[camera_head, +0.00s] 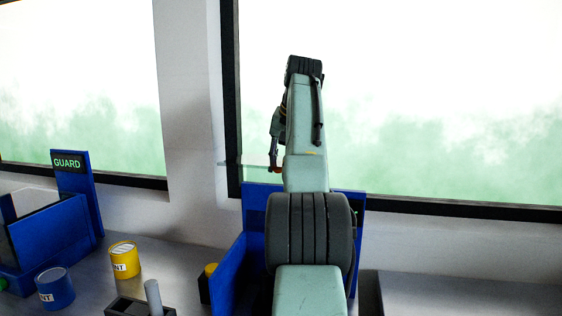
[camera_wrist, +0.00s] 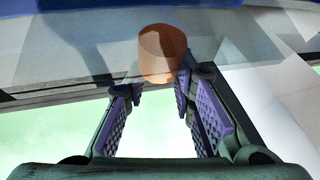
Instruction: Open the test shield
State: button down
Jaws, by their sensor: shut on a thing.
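The test shield appears as a clear panel (camera_head: 250,166) seen nearly edge-on, raised level above a blue housing (camera_head: 255,197) in the head view. In the wrist view the clear panel (camera_wrist: 75,62) spans the upper part. An orange-red knob (camera_wrist: 162,52) shows at the panel, and its red end is also in the head view (camera_head: 274,169). My gripper (camera_wrist: 161,88) is shut on the knob, with its purple-padded fingers at either side of it. In the head view my gripper (camera_head: 275,150) points down at the knob. My arm hides much of the housing.
A yellow can (camera_head: 123,260), a blue can (camera_head: 55,289) and a dark holder with a grey rod (camera_head: 153,296) stand on the bench. The bench right of my arm (camera_head: 460,295) is clear.

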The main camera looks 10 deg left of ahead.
notch_tip(320, 180, down, 2)
jog(key=shift+d, duration=0.15)
jog(key=c, duration=1.7)
grip_release()
jog(key=shift+o, duration=1.3)
jog(key=shift+w+f, duration=0.1)
jog(key=shift+w, duration=0.1)
jog(key=shift+o, duration=0.7)
jog(key=shift+s+r, duration=0.1)
jog(key=shift+r, duration=0.2)
